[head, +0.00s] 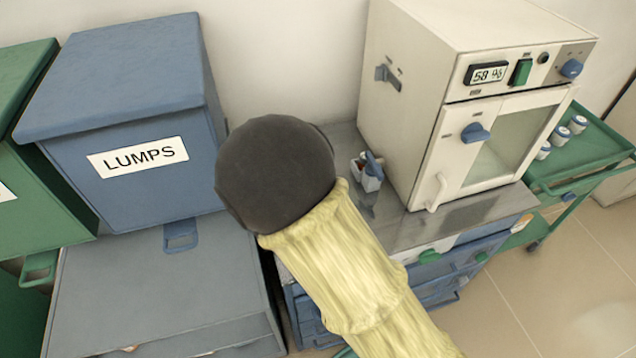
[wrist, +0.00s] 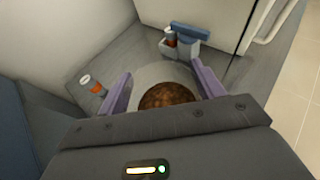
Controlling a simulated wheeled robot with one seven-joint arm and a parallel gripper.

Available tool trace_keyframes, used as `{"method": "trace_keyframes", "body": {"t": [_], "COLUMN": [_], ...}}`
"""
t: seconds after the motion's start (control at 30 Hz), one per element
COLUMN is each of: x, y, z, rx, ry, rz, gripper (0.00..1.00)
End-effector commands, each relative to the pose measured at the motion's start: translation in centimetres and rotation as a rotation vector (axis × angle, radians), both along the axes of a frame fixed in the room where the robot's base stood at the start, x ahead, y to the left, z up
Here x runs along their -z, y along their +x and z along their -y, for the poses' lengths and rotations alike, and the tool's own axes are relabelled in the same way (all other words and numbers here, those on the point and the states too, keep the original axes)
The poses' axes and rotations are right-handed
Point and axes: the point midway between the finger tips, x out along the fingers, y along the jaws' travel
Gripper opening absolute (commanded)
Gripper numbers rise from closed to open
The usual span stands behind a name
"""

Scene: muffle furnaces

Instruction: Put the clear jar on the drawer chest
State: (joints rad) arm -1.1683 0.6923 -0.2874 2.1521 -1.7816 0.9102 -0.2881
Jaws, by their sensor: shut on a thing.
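My gripper (wrist: 162,68) shows in the wrist view, its two purple fingers shut on either side of the clear jar (wrist: 171,97). The jar is pale and see-through with brown contents, and my gripper's body covers its near part. Behind it is the grey top of the drawer chest (wrist: 128,62); whether the jar touches it I cannot tell. In the head view the drawer chest (head: 440,226) has a grey top and blue drawers. There, my own arm hides the gripper and jar.
A furnace (head: 420,130) fills the chest top's right side. A small holder with a blue part (head: 371,177) stands beside it. An orange-and-white vial (wrist: 92,85) stands left of the jar. A blue LUMPS bin (head: 130,110) is left; a green cart (head: 585,150) is right.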

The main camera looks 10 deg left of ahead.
Motion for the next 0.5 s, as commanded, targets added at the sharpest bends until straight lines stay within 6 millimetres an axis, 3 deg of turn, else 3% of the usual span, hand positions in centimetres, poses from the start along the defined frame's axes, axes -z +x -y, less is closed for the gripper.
{"method": "trace_keyframes", "body": {"t": [0.37,0.5], "x": [0.1,1.6], "y": [-0.3,-0.2], "z": [-0.5,-0.3], "rx": [-0.01,-0.007], "ry": [0.0,-0.005], "rz": [0.001,0.0], "gripper": [0.35,0.35]}}
